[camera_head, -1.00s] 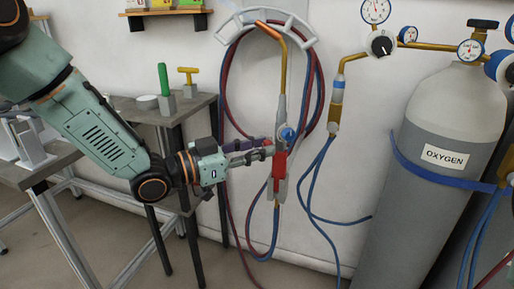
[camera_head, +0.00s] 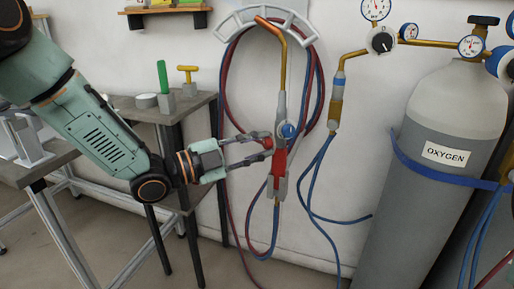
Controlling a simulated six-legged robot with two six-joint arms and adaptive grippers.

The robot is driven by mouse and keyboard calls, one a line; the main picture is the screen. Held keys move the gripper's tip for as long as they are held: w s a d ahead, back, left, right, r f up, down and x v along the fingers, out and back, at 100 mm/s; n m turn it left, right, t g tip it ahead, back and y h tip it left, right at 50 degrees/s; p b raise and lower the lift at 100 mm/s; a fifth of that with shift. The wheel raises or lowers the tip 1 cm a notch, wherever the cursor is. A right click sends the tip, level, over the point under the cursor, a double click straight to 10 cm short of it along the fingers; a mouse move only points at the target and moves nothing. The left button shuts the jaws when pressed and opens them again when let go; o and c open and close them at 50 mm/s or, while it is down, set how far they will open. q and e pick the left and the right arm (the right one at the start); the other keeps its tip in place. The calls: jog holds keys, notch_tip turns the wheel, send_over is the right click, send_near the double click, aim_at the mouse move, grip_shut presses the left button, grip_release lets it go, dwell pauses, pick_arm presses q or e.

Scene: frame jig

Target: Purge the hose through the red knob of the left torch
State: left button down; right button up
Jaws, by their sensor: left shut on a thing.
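The torch (camera_head: 281,109) hangs upright on the wall at the centre, with a copper neck at the top and a red section low on its handle. Its small red knob (camera_head: 268,143) is on the left side of the body. A blue knob (camera_head: 288,131) faces outward beside it. My left gripper (camera_head: 266,147) reaches in from the left and is shut on the red knob, its fingertips partly covering it. Red and blue hoses (camera_head: 229,90) loop behind the torch and hang below it. My right gripper is not in view.
A grey oxygen cylinder (camera_head: 440,200) with gauges stands at the right, held by a blue strap. Blue hoses (camera_head: 316,185) hang between it and the torch. A grey table (camera_head: 125,105) with green and yellow-handled tools stands behind my left arm.

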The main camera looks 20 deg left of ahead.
pick_arm(q)
jog(key=shift+m, duration=1.1)
jog(key=c, duration=1.1)
grip_release()
jog(key=shift+v, duration=3.7)
jog(key=shift+a, duration=0.1)
